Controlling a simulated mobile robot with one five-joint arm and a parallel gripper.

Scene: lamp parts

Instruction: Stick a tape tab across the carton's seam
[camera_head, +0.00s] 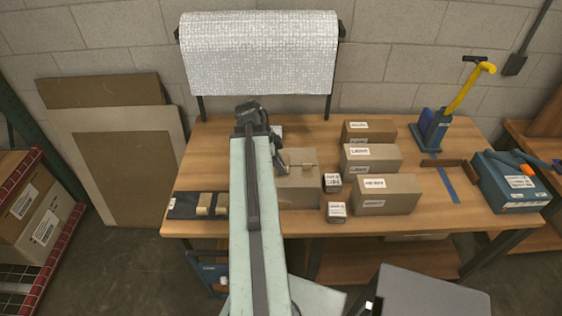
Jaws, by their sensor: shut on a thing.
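The closed carton (300,194) stands on the table just right of my arm, which hides its left part. My gripper (285,168) is over the carton's top and is shut on a small tan strip, the tape tab (303,166). The tab lies flat across the top, close to or touching it; I cannot tell which. The seam is too small to make out clearly. More tan tabs (204,204) sit on a dark mat (182,207) at the table's front left.
Several labelled boxes (388,195) stand right of the carton, with two small boxes (337,211) between. A blue tape dispenser (433,128) with a yellow handle and a blue case (511,183) are farther right. A bubble-wrap roll (258,50) hangs behind. The table's back left is clear.

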